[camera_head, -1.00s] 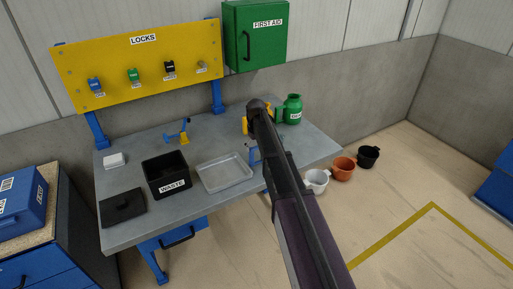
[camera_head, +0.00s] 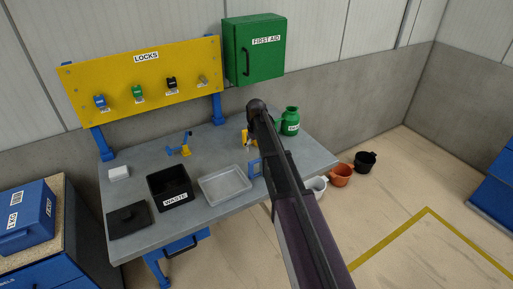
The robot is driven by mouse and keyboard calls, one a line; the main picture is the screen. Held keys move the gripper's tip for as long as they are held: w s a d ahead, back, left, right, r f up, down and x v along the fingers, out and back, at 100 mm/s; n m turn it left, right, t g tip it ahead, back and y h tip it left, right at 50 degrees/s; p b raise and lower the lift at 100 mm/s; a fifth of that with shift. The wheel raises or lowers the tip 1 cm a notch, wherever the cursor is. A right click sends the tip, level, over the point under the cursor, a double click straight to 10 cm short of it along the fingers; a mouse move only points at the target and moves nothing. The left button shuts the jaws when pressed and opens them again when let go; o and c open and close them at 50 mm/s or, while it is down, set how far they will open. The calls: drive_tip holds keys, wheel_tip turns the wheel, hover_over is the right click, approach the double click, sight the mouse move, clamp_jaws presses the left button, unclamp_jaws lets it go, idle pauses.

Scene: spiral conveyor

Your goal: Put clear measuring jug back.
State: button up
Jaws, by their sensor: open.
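A pale, whitish jug (camera_head: 319,184) stands on the floor by the right end of the workbench, partly hidden behind my arm. It is the palest of the jugs there; I cannot tell whether it is clear. An orange jug (camera_head: 341,176) and a black jug (camera_head: 366,161) stand beside it in a row running back to the right. My arm crosses the middle of the view, over the bench's right part. My gripper does not show; it is out of sight behind or beyond the arm.
The grey workbench (camera_head: 218,215) holds a black waste bin (camera_head: 170,187), a metal tray (camera_head: 224,185), a black lid-like plate (camera_head: 130,219) and a green container (camera_head: 290,121). A green first-aid cabinet (camera_head: 253,55) hangs above. Open floor lies right, with a yellow line (camera_head: 395,243).

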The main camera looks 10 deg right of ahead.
drive_tip(key=shift+r+p, duration=2.5)
drive_tip(key=shift+r, duration=0.3)
drive_tip(key=s+a+m, duration=0.1)
drive_tip(key=s+m, duration=0.2)
drive_tip(key=s, duration=2.6)
drive_tip(key=shift+s+a+m, duration=0.2)
drive_tip(key=shift+s+m, duration=0.1)
drive_tip(key=shift+s, duration=0.1)
